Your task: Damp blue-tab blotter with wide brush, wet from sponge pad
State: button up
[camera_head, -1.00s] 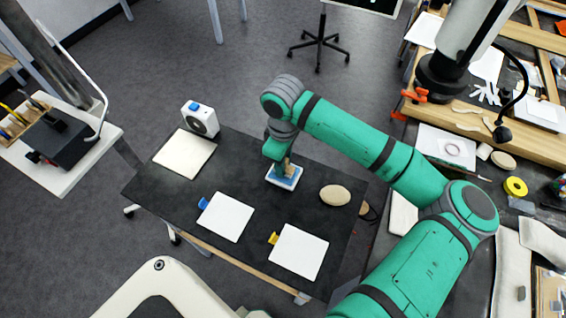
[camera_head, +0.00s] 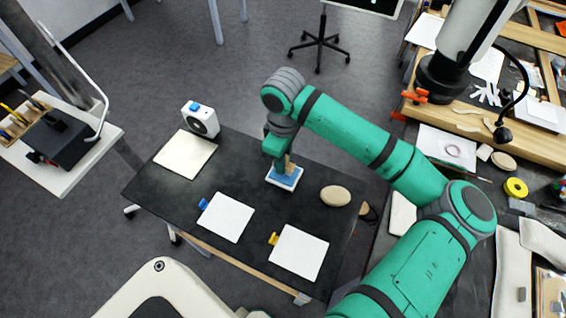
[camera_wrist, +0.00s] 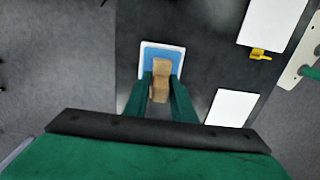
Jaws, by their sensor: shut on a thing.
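The blue sponge pad (camera_head: 285,179) lies in a white tray on the dark table; it also shows in the wrist view (camera_wrist: 150,50). My gripper (camera_head: 287,163) is over the pad, its two green fingers (camera_wrist: 163,84) shut on the wooden wide brush (camera_wrist: 161,72). The brush (camera_head: 290,167) points down at the pad; its bristles are hidden, so I cannot tell whether they touch. The blue-tab blotter (camera_head: 227,217) lies flat, left of and nearer than the pad, its blue tab (camera_head: 203,204) at its left corner.
A yellow-tab blotter (camera_head: 299,253) lies at the table's near right. A plain cream sheet (camera_head: 185,154) and a white box with a round dial (camera_head: 201,120) are at the far left. A tan oval object (camera_head: 335,196) sits right of the pad. The table between them is bare.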

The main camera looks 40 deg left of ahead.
jog(key=shift+r, duration=2.6)
